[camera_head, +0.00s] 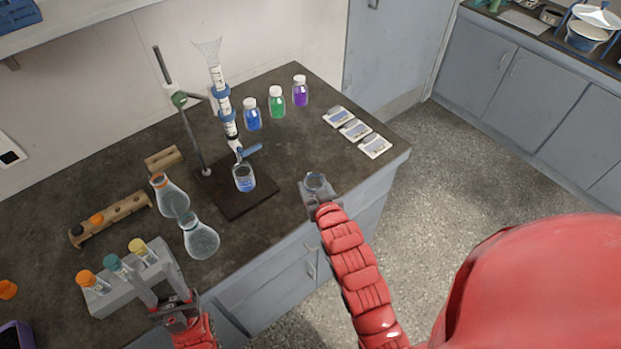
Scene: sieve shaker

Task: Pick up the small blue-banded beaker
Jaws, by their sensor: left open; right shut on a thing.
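My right gripper (314,194) is shut on a small clear glass vessel with a bluish tint (315,181), which looks like the small beaker. It is at the bench's front edge, right of the burette stand; the fingers hide much of it, and I cannot tell its band clearly. Another glass beaker with blue on it (244,178) stands under the burette on the stand's dark base. My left gripper (162,286) is open and empty, above the front edge of the bench, by the grey tube rack.
The grey rack (103,303) holds several capped tubes. The burette stand (194,137) is at the middle. Blue, green and purple bottles (277,103) and white-edged cards (355,130) are behind. Bare bench (285,150) lies between them.

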